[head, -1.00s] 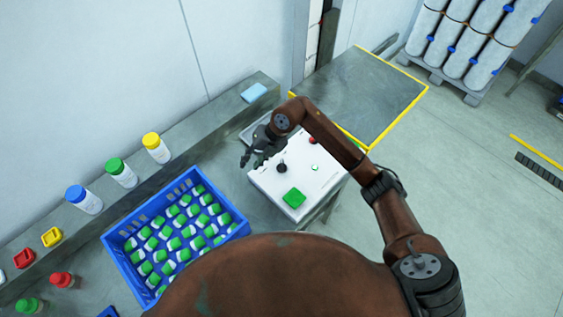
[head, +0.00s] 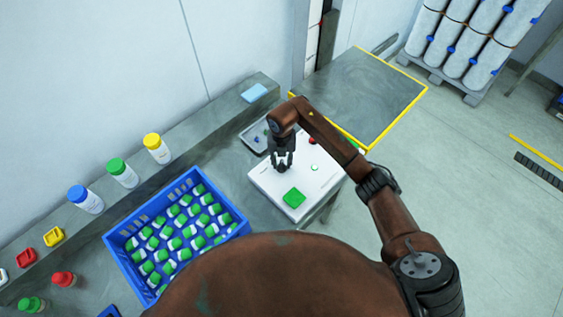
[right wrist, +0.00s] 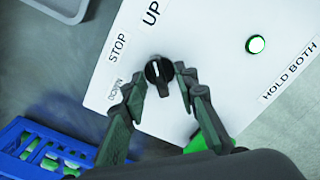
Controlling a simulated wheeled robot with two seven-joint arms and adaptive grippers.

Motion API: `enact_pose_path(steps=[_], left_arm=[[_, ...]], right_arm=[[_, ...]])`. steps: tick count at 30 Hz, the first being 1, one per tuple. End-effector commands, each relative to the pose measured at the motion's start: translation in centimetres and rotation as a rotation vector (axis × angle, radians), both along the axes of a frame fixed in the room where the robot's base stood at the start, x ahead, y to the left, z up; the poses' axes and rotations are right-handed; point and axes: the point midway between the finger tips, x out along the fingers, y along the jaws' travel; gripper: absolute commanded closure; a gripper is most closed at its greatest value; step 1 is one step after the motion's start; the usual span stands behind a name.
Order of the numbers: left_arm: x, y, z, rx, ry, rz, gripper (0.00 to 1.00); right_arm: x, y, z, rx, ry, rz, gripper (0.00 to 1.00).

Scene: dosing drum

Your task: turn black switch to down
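The black switch (right wrist: 158,72) is a round knob with a white line on a white control panel (right wrist: 205,45). In the right wrist view its line points near the UP label (right wrist: 151,13), with STOP (right wrist: 118,47) and DOWN (right wrist: 115,89) labels to its left. My right gripper (right wrist: 158,92) is open, with one finger on each side of the knob's lower part; I cannot tell if they touch it. In the head view my right gripper (head: 282,166) is over the panel (head: 262,181) and hides the switch. My left gripper is not in view.
A blue crate (head: 118,250) of green-capped bottles stands to the left. A grey tray (head: 250,137) lies behind the panel. A yellow-edged table (head: 365,95) is behind right.

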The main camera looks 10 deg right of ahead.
Motion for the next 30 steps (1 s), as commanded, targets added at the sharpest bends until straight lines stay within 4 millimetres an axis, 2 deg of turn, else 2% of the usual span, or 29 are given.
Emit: enact_pose_path(steps=[8,19,30], left_arm=[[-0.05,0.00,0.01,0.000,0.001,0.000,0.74],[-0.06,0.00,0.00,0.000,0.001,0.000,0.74],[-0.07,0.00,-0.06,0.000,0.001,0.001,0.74]], right_arm=[[0.00,0.02,-0.11,0.001,0.000,0.000,0.74],[0.00,0.03,-0.09,0.001,0.000,0.000,0.99],[0.01,0.01,-0.08,0.001,0.000,0.006,1.00]])
